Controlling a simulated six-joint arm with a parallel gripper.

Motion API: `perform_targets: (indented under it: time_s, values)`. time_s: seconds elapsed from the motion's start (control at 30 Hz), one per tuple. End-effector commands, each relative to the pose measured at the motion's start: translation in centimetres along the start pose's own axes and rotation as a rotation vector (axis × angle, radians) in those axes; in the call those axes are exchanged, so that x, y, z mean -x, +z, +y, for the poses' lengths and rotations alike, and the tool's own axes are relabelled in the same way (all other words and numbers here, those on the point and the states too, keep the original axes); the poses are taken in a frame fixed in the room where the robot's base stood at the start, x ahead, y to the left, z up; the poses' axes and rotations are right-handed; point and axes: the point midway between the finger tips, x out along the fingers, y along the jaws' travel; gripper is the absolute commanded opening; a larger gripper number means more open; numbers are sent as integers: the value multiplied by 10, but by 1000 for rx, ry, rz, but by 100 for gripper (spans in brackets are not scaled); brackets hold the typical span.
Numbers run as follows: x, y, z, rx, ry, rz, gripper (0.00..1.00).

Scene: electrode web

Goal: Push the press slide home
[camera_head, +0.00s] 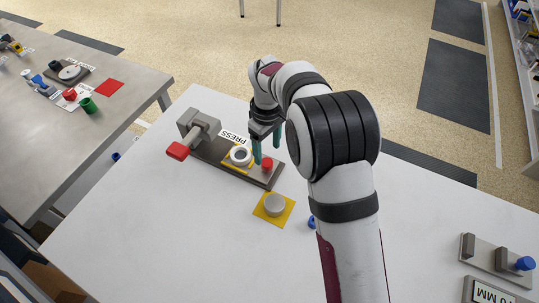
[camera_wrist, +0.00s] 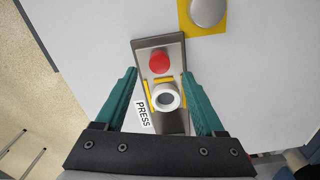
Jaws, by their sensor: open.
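The press (camera_head: 218,160) has a dark base plate, which also shows in the wrist view (camera_wrist: 150,44). A grey bar with a red end block (camera_head: 178,151), which looks like the press slide, sits at its left end. A red button (camera_head: 267,163) is at the right end and shows in the wrist view (camera_wrist: 159,62). My gripper (camera_head: 266,151) is open and empty above the plate, with green fingers spread either side of it in the wrist view (camera_wrist: 160,72). The slide is outside the wrist view.
A grey disc (camera_head: 274,204) sits on a yellow square in front of the press. A small blue thing (camera_head: 312,222) is partly hidden by my arm. A grey fixture with a blue knob (camera_head: 524,264) stands at the right. A second table (camera_head: 120,70) stands left. The white tabletop front is clear.

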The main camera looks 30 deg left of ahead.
Motion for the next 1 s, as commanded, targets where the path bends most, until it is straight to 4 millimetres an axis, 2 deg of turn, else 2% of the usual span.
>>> perform_targets:
  time_s: [0.1, 0.23, 0.37, 0.6, 0.67, 1.0]
  values:
    - [-29, 1, 0, -2, -2, -2, 71]
    - [-48, 0, 0, -2, 0, 0, 71]
    - [-56, 0, 0, -3, 0, 1, 71]
    - [-57, 0, 0, -3, 0, 1, 71]
    - [-57, 0, 0, -3, 0, 1, 62]
    - [-57, 0, 0, -3, 0, 1, 1]
